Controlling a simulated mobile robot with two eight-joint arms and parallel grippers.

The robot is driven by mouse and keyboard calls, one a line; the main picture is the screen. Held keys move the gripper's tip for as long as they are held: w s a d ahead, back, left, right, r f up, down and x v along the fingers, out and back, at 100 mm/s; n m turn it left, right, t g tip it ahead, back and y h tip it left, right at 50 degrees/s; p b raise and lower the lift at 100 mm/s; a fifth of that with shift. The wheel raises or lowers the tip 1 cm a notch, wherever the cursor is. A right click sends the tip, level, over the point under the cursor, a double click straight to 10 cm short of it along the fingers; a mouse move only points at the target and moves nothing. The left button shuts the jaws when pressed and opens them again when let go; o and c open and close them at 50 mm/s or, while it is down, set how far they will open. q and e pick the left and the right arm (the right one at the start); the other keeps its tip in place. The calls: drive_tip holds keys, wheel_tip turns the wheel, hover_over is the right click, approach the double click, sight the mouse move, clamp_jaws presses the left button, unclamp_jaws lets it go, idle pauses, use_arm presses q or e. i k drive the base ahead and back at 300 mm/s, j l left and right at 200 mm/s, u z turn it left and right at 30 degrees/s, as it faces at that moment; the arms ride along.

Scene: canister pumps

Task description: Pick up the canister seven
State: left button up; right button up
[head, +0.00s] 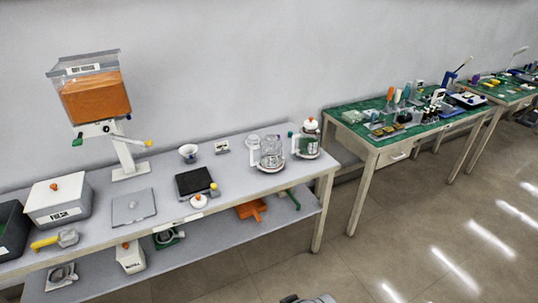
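No label reading seven can be made out, so I cannot tell which thing is canister seven. A clear glass vessel (271,153) stands toward the right end of the grey table. A second glass vessel with a white lid and orange knob (309,138) stands upright to its right, near the table's end. A transparent hopper with orange contents (97,98) sits on a white stand at the left. Neither gripper shows clearly. Only a small grey and dark part of me shows at the bottom edge.
The grey table (160,176) also holds a lidded box (58,201), a grey flat plate (133,207), a black-topped device (195,183) and a white bowl (188,153). Its lower shelf holds an orange item (251,210). A green-topped table (360,133) is crowded. The floor (400,225) is clear.

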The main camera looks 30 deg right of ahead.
sight(271, 159)
drive_tip(key=i+l+u, duration=0.1)
drive_tip(key=i+l, duration=0.35)
drive_tip(key=l, duration=0.3)
drive_tip(key=i+l+u, duration=0.15)
drive_tip(key=i+l, duration=0.3)
drive_tip(key=l, duration=0.3)
drive_tip(key=i+l+u, duration=0.15)
drive_tip(key=l, duration=0.25)
drive_tip(key=i, duration=0.05)
